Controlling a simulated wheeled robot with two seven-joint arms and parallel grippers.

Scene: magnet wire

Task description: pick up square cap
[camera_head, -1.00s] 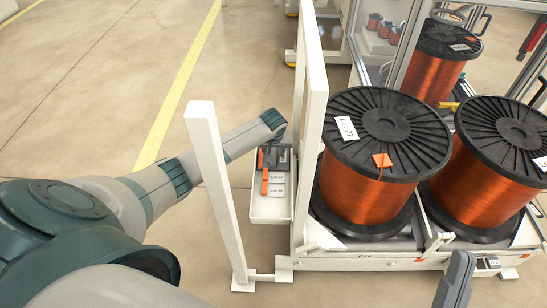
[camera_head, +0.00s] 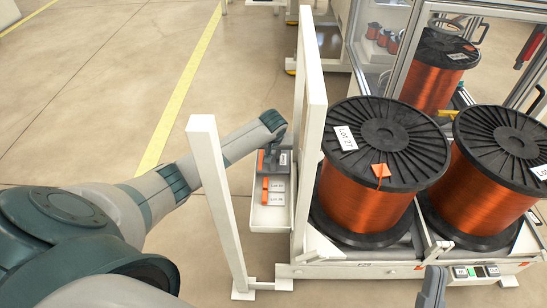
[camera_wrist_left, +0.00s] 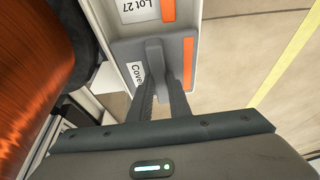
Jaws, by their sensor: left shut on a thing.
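The square cap (camera_wrist_left: 207,62) is a grey square plate with an upright handle, an orange strip and a white label partly reading "Cove". My left gripper (camera_wrist_left: 163,92) is shut on the cap's handle in the left wrist view. In the head view my left gripper (camera_head: 279,142) is at the far end of the narrow white tray (camera_head: 268,224), largely hidden by its own wrist, with the cap (camera_head: 284,163) beneath it. I cannot tell whether the cap touches the tray. A grey part of my right gripper (camera_head: 433,288) shows at the bottom edge; its jaws are unclear.
Labelled pieces with orange strips (camera_head: 277,192) lie in the tray near the cap. White posts (camera_head: 218,200) stand left and right of the tray. Large copper wire spools (camera_head: 360,195) stand on a white rack to the right. Open floor (camera_head: 90,100) lies to the left.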

